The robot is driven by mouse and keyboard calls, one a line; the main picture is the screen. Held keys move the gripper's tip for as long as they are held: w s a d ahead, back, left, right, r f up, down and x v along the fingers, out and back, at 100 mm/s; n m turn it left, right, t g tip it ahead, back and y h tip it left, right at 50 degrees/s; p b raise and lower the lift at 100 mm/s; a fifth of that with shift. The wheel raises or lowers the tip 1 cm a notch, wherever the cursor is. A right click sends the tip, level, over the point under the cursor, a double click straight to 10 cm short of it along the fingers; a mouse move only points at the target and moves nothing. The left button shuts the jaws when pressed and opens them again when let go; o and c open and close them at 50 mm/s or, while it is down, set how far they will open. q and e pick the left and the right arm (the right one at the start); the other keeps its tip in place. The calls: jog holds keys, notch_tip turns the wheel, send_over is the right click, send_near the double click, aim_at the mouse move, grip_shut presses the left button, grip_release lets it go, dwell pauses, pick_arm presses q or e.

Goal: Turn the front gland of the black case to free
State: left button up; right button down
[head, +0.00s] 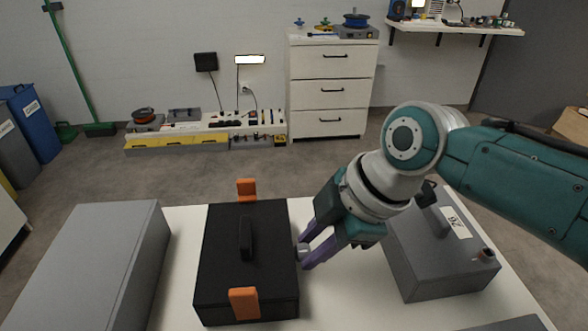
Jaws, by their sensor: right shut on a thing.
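The black case (222,270) lies closed on the white table, with a black handle (245,238) on its lid. One orange latch (246,190) is at its far edge and another orange latch (244,303) at its near edge. My right gripper (303,254) reaches in from the right, and its purple fingers are beside the case's right wall. They are shut on a small pale piece at that wall, which looks like the gland. The fingers mostly hide it, so I cannot read its turn position. My left gripper is out of view.
A long grey case (95,265) lies to the left of the black case. A grey box (440,262) labelled 26 stands to the right, beneath my right arm. Bare white table (345,300) shows between the black case and this box.

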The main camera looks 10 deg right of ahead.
dwell(0.4)
jog(key=shift+s+t+p, duration=0.2)
jog(key=shift+t+p, duration=0.3)
jog(key=shift+p, duration=0.05)
jog(key=shift+s+t+p, duration=0.1)
jog(key=shift+t+p, duration=0.2)
jog(key=shift+t, duration=0.4)
jog(key=shift+s+f+n+t, duration=0.25)
jog(key=shift+n+t, duration=0.25)
jog(key=shift+t, duration=0.4)
jog(key=shift+f+t+b, duration=0.1)
jog(key=shift+t+b, duration=0.25)
jog(key=shift+t, duration=0.75)
jog(key=c, duration=0.6)
grip_release()
